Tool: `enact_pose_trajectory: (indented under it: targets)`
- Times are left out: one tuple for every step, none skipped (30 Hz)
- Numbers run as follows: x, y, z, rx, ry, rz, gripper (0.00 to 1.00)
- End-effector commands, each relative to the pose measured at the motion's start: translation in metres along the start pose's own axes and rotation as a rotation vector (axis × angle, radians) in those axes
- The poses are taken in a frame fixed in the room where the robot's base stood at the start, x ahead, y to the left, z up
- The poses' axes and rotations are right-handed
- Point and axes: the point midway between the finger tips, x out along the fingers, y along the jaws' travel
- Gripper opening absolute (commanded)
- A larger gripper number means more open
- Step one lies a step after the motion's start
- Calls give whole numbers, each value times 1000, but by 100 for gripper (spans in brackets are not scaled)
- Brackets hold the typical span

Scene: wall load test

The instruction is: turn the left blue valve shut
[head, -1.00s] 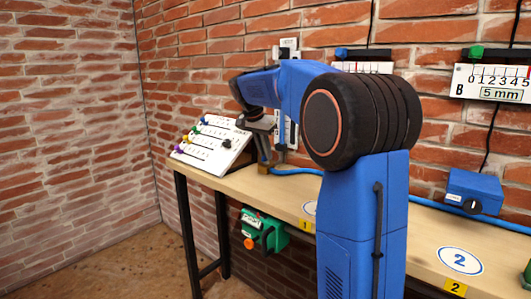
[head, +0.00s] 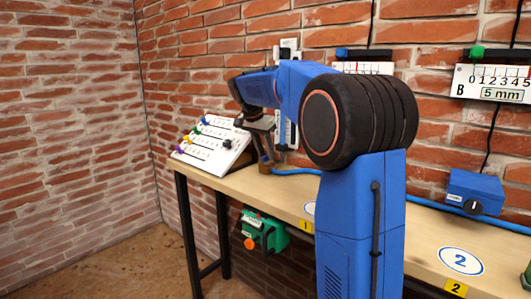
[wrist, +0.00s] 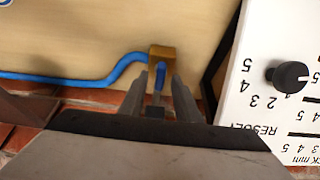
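The left blue valve is a brass block (wrist: 161,58) with a narrow blue handle (wrist: 159,78), at the end of a blue hose. In the wrist view the handle lies between the fingertips of my gripper (wrist: 160,85), with a visible gap around it, so the fingers look open. In the head view my gripper (head: 264,149) points down over the brass valve body (head: 264,168) at the back of the bench. The blue handle is hidden there.
A white sloped panel (head: 213,146) with coloured knobs stands close on the left; its black knob (wrist: 287,77) shows in the wrist view. The blue hose (wrist: 75,80) runs along the bench (head: 425,225). A blue box (head: 475,190) stands farther right. The brick wall is close behind.

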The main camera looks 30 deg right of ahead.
Motion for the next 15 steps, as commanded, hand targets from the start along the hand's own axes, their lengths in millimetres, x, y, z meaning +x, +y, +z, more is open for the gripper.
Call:
enact_pose_trajectory:
  targets:
    - [0,0,0,0,0,0,30]
    - [0,0,0,0,0,0,30]
    - [-2,0,0,0,0,0,30]
    - [-3,0,0,0,0,-1,30]
    - [-5,0,0,0,1,-1,30]
    - [-9,-1,0,0,1,-2,30]
    - [-12,-1,0,0,2,-3,30]
    - [-16,-1,0,0,2,-3,30]
    - [-22,-1,0,-1,1,-2,30]
    - [-28,-1,0,-1,2,-3,30]
    - [-33,-1,0,0,2,-3,30]
    - [-41,-1,0,0,2,-3,30]
    - [-47,-1,0,0,2,-3,30]
    - [-53,-1,0,0,2,-3,30]
    - [-61,-1,0,-1,2,-3,30]
